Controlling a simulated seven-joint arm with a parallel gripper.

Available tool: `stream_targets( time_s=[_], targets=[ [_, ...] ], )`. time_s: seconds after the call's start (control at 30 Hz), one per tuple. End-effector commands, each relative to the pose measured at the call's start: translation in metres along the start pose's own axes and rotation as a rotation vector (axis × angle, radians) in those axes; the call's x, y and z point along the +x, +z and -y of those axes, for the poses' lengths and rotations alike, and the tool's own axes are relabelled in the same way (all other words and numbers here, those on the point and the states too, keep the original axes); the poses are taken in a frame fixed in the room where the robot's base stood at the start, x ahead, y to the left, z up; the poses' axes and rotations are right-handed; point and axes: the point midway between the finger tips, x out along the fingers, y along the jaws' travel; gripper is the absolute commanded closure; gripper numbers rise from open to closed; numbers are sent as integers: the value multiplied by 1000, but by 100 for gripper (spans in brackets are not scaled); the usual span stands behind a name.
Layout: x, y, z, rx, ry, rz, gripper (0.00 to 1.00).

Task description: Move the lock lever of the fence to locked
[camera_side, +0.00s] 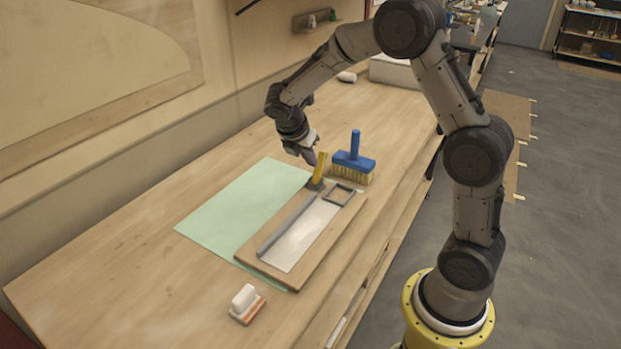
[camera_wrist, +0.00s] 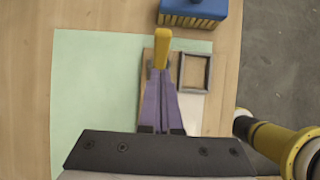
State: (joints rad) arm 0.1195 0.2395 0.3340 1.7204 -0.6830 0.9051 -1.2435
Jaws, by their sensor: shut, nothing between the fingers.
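The yellow lock lever (camera_side: 320,167) stands up, slightly tilted, at the far end of the long grey fence (camera_side: 287,226). The fence lies on a wooden board with a pale metal plate. My gripper (camera_side: 310,158) is shut and empty, with its fingertips close beside the lever's upper part on the left. In the wrist view the purple fingers (camera_wrist: 160,75) are together and point at the yellow lever (camera_wrist: 162,42), whose lower part they hide. I cannot tell whether the fingertips touch the lever.
A blue brush (camera_side: 354,160) with yellow bristles stands just behind the lever, to its right. A small grey square frame (camera_side: 341,194) lies on the board. A green mat (camera_side: 232,212) lies under and left of the board. A white-handled block (camera_side: 246,303) sits near the front.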

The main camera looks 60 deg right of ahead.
Motion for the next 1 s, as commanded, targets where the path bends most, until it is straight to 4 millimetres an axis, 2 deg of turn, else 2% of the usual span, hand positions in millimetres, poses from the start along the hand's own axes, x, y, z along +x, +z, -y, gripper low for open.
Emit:
stream_targets(
  time_s=[0.3,0.5,1.0],
  targets=[
    [-30,0,-1,0,4,0,100],
    [-43,0,0,1,2,1,100],
    [-45,0,0,1,1,0,100]
  ],
)
